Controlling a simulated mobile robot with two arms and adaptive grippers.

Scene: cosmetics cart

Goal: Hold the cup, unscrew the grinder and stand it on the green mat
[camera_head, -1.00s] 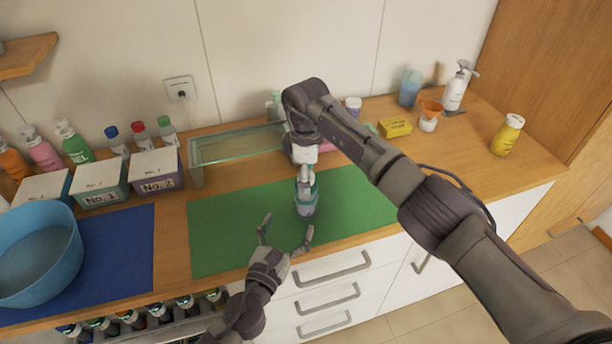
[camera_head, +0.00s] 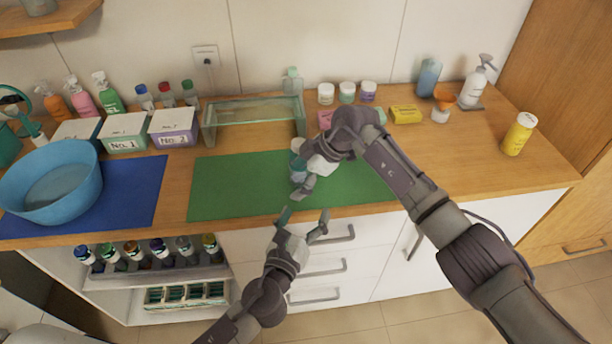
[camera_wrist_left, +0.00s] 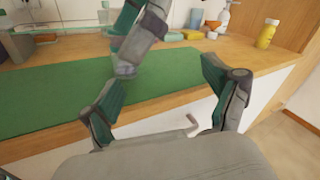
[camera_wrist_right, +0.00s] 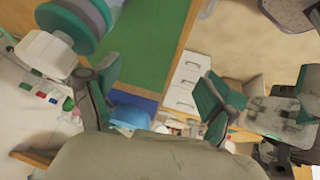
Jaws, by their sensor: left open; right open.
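My right gripper (camera_head: 306,183) is open, low over the mat. In the right wrist view, a round teal-and-grey banded body (camera_wrist_right: 85,22), probably the grinder, lies beyond one finger, not between the fingers. My left gripper (camera_head: 303,218) is open and empty at the mat's front edge; its fingers also show in the left wrist view (camera_wrist_left: 165,100).
A glass box (camera_head: 252,122) stands behind the mat. Left are labelled bins (camera_head: 122,145), a blue basin (camera_head: 50,190) and a blue mat (camera_head: 135,205). Small jars (camera_head: 347,92), a yellow block (camera_head: 405,114) and a yellow bottle (camera_head: 517,134) stand right. The mat's left half is clear.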

